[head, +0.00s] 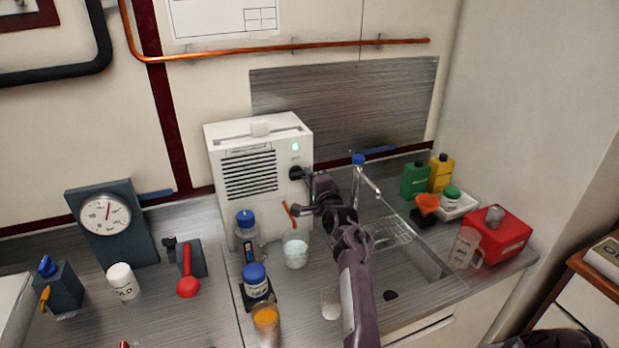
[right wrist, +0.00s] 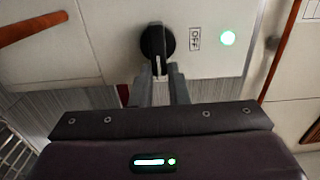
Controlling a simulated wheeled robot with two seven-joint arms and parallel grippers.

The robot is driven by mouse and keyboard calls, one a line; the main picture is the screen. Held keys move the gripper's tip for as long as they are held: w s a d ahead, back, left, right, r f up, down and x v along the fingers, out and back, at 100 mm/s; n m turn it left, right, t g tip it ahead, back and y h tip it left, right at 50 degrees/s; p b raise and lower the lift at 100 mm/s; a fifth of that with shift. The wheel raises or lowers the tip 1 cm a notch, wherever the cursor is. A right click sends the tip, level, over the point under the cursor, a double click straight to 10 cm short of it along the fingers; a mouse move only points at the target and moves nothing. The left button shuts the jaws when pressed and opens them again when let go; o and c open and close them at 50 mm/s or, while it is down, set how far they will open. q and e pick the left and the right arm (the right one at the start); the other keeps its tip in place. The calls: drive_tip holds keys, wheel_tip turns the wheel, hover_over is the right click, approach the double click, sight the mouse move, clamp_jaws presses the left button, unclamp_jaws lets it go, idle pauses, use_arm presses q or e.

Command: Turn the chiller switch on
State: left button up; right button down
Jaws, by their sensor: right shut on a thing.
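The chiller is a white box (head: 222,150) with a louvred grille, standing on the steel counter against the back wall. Its black rotary knob (head: 296,173) is on the right of its front, below a lit green light (head: 295,147). My right gripper (head: 307,177) is at the knob. In the right wrist view, the gripper's fingers (right wrist: 160,88) are shut on the black knob (right wrist: 157,42), whose white mark points toward the fingers. An OFF label (right wrist: 195,39) lies beside the knob, and the green light (right wrist: 228,38) glows past it. My left gripper is not in view.
A beaker (head: 296,250), a blue-capped bottle (head: 246,232) and a blue-lidded jar (head: 257,282) stand before the chiller. A sink with a tap (head: 367,180) is to the right. A gauge (head: 105,214) and red-handled lever (head: 188,280) stand left.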

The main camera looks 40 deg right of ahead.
idle(0.5)
drive_tip(key=c, duration=1.4)
unclamp_jaws()
drive_tip(key=b+v, duration=0.2)
drive_tip(key=v, duration=0.5)
drive_tip(key=shift+s, duration=0.4)
drive_tip(key=shift+f, duration=0.1)
